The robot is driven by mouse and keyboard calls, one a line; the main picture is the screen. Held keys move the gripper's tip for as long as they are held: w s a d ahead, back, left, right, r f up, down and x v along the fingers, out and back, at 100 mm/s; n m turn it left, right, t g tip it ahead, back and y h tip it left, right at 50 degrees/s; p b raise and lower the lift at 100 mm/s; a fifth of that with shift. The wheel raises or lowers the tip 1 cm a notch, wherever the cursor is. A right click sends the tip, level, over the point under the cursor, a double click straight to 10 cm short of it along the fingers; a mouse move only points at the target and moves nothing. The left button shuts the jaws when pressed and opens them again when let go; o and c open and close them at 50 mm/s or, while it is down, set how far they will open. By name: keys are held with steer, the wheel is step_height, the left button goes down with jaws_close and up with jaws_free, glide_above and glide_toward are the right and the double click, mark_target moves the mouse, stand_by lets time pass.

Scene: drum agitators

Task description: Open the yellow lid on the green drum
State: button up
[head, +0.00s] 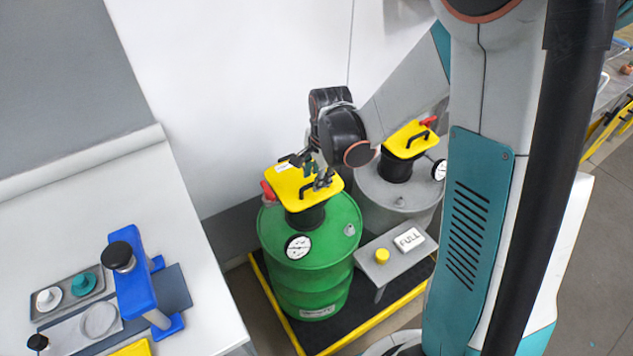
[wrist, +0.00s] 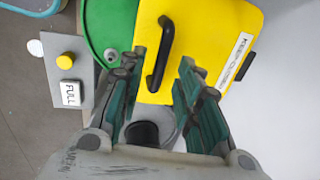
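The lid lies flat and looks closed. It has a black bar handle (wrist: 160,54) and a white label strip, both clear in the wrist view. My gripper (head: 314,180) is just above the lid. In the wrist view my gripper (wrist: 162,72) has its two green-grey fingers spread apart, one on each side of the handle. Nothing is held between them. Whether the fingertips touch the lid cannot be told.
A grey drum (head: 398,205) with its own yellow lid (head: 408,136) stands behind right. A small grey stand (head: 384,268) with a yellow button (head: 382,256) and a FULL sign (head: 409,239) is beside the green drum. A white table (head: 172,200) with a blue device (head: 130,285) is at left.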

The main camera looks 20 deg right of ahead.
steer(key=shift+w+f, duration=0.15)
steer(key=shift+f, duration=0.6)
steer(key=shift+c, duration=0.5)
jaws_close()
steer(key=shift+r, duration=0.1)
